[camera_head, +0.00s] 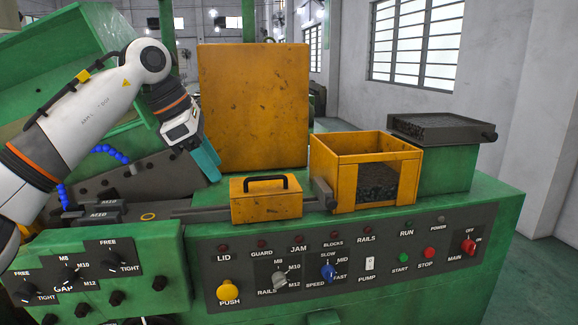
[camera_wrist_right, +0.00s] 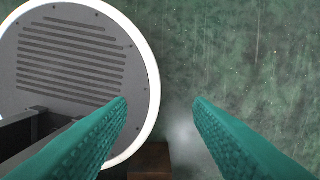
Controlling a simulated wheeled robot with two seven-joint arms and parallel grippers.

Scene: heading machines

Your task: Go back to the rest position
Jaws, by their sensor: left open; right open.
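My left arm comes in from the left in the head view, with its gripper (camera_head: 204,160) hanging over the machine, left of the upright yellow panel. Its teal fingers are seen side-on, and nothing shows held in them. My right gripper (camera_wrist_right: 160,105) shows in the right wrist view, its two teal textured fingers wide apart with nothing between them. The right gripper does not show clearly in the head view; only a dark part is at the bottom edge.
The green machine carries a control panel (camera_head: 345,262), a yellow handled cover (camera_head: 266,204) and a yellow bin (camera_head: 345,185) holding dark pieces. An upright yellow panel (camera_head: 253,105) stands behind. A dark tray (camera_head: 440,128) sits at right. A green scuffed surface (camera_wrist_right: 240,50) lies beyond my right fingers.

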